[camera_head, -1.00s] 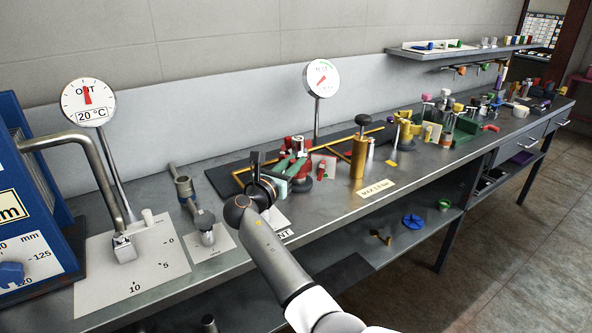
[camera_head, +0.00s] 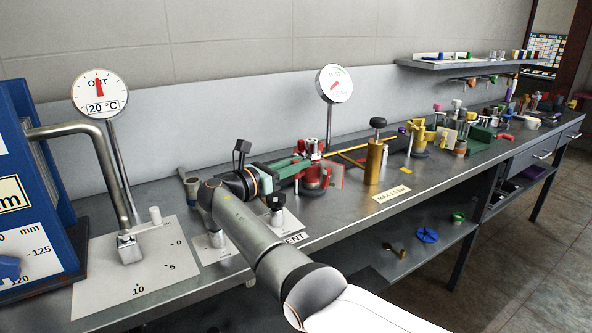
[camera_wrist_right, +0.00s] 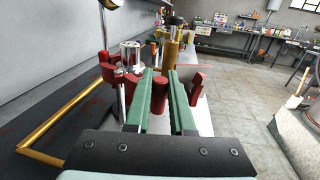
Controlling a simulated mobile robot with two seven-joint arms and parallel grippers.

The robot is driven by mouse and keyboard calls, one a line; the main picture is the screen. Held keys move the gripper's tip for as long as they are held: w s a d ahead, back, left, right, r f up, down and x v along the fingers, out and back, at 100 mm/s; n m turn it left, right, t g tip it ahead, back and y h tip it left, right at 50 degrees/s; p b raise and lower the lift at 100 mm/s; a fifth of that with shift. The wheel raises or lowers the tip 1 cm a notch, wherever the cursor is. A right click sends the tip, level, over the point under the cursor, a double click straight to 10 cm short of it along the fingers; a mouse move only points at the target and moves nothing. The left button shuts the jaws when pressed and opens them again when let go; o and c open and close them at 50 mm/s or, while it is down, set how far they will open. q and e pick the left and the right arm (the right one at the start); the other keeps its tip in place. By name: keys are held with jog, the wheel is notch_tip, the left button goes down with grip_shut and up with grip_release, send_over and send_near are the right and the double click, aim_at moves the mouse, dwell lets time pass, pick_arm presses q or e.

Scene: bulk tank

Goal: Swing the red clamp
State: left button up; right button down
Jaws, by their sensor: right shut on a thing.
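The red clamp (camera_head: 314,172) stands on the bench below the round dial on a post, partly hidden by my gripper. My right gripper (camera_head: 300,166), with green fingers, reaches it from the left. In the right wrist view, a red upright piece (camera_wrist_right: 160,96) of the clamp lies between the two green fingers (camera_wrist_right: 163,82). The gripper is shut on this piece. More red parts of the clamp (camera_wrist_right: 196,86) show to either side of the fingers, with a pale metal cylinder (camera_wrist_right: 130,56) behind at the left. My left gripper is not in view.
A brass cylinder with a dark knob (camera_head: 374,160) stands right of the clamp. A yellow bar (camera_wrist_right: 62,122) runs left of the fingers in the wrist view. A steel knobbed fitting (camera_head: 278,212) stands below my wrist. The bench front (camera_head: 340,220) is clear.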

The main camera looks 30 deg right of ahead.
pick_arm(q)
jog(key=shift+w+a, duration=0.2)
pick_arm(e)
jog(key=shift+a, duration=0.1)
dwell(0.4)
jog(key=c, duration=0.8)
grip_release()
jog(key=shift+o, duration=0.2)
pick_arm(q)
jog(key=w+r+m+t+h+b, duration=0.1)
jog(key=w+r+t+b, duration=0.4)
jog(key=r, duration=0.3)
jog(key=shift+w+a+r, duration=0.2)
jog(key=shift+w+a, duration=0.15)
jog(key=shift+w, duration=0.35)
pick_arm(e)
jog(key=v, duration=1.2)
jog(key=shift+w+a, duration=0.15)
jog(key=shift+a, duration=0.15)
